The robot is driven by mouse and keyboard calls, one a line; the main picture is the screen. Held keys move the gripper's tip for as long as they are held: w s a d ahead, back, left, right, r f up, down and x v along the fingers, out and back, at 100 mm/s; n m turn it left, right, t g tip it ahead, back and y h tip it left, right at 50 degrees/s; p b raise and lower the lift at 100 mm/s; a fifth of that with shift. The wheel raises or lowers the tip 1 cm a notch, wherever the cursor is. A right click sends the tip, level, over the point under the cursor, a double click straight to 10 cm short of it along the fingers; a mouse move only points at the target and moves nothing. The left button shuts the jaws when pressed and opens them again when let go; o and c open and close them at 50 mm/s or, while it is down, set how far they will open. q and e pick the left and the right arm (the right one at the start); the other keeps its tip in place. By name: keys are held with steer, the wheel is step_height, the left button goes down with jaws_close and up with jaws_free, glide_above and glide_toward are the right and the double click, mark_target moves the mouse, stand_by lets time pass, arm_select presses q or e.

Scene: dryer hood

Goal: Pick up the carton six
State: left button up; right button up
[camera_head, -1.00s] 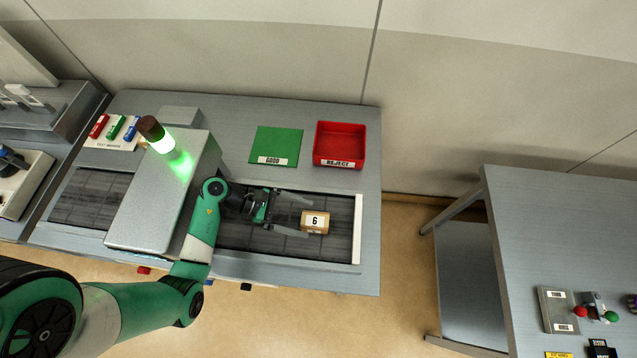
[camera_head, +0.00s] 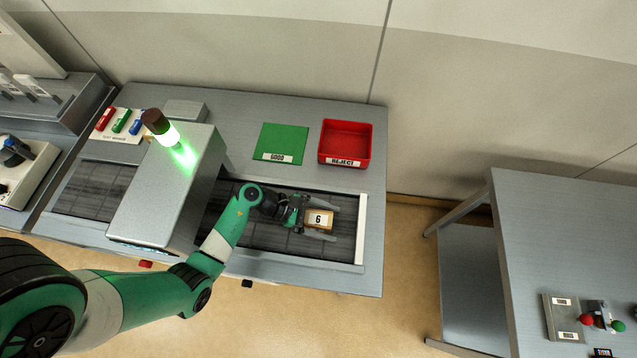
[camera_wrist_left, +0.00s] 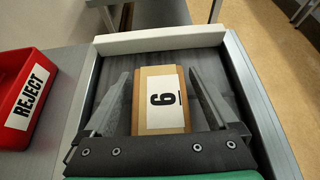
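The carton six (camera_head: 319,219) is a small brown box with a white label reading 6. It sits on the dark conveyor belt near its right end. My left gripper (camera_head: 334,219) is open, with one finger on each side of the carton. In the left wrist view the carton (camera_wrist_left: 161,100) lies between the two spread fingers (camera_wrist_left: 160,100), with a gap showing on both sides. My right gripper is not in view.
A green GOOD mat (camera_head: 281,142) and a red REJECT bin (camera_head: 345,143) lie behind the belt. A grey hood (camera_head: 168,190) with a lit green lamp (camera_head: 165,134) spans the belt at left. A pale end stop (camera_head: 361,230) closes the belt's right end.

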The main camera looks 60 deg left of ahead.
arm_select(q)
jaws_close()
steer(key=shift+r, duration=0.15)
